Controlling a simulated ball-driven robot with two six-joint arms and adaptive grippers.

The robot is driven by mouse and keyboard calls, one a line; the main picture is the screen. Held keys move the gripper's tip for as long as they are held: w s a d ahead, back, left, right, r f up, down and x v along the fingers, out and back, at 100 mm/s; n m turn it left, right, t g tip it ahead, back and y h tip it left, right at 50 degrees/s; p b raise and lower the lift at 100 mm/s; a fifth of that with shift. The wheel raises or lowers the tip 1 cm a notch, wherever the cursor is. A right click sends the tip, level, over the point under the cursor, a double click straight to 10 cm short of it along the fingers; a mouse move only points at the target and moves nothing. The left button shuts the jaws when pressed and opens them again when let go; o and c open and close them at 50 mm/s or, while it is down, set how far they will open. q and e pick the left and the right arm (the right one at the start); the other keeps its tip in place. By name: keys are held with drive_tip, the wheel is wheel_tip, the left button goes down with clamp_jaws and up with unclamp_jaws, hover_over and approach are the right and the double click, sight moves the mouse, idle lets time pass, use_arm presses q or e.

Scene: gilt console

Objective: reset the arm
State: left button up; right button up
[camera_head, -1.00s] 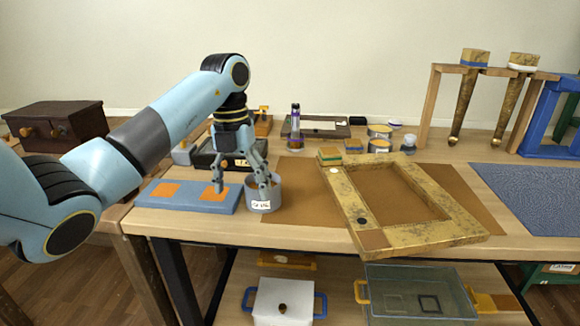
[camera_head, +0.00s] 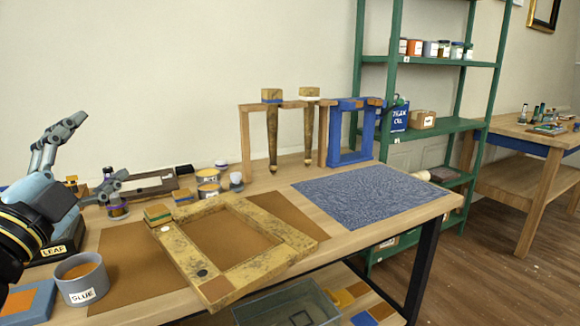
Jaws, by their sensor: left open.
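My left arm comes in at the left edge of the head view, pale blue with a black joint. Its gripper (camera_head: 102,148) points up and to the right, fingers spread wide and empty. It is above the left end of the workbench (camera_head: 345,240), apart from the grey glue pot (camera_head: 82,279). One finger appears in front of a small bottle (camera_head: 117,208); I cannot tell whether they touch. My right gripper is not in view.
A gilt frame (camera_head: 178,262) lies on a brown mat, with a blue textured mat (camera_head: 370,196) to its right. Small pots (camera_head: 208,190) stand behind. A wooden rack (camera_head: 246,145) holds gilded legs. A green shelf (camera_head: 438,125) stands at the back right.

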use_arm(q)
drive_tip(key=s+a+f+n+g+y, duration=0.7)
drive_tip(key=s+f+n+g+y, duration=0.15)
drive_tip(key=f+n, duration=0.4)
drive_tip(key=s+d+f+g+h, duration=0.2)
drive_tip(key=s+d+f+g, duration=0.15)
drive_tip(key=s, duration=0.25)
drive_tip(key=s+d+f+n+g+h, duration=0.1)
drive_tip(key=s+d+f+g+h, duration=0.15)
drive_tip(key=s+f, duration=0.35)
drive_tip(key=s+d+f+g+h, duration=0.1)
drive_tip(key=s+d+f+g, duration=0.2)
drive_tip(key=s, duration=0.4)
drive_tip(key=s+a+f+g, duration=0.1)
drive_tip(key=a+f, duration=0.1)
drive_tip(key=f, duration=1.1)
drive_tip(key=s+a+f+g, duration=0.1)
drive_tip(key=s+f, duration=0.1)
drive_tip(key=f, duration=1.1)
drive_tip(key=s+a+f+g+b, duration=0.1)
drive_tip(key=s+f, duration=1.5)
drive_tip(key=s, duration=0.1)
drive_tip(key=shift+s+a+f+n+b, duration=0.2)
drive_tip(key=shift+s+a+n+b, duration=0.1)
drive_tip(key=shift+n, duration=0.15)
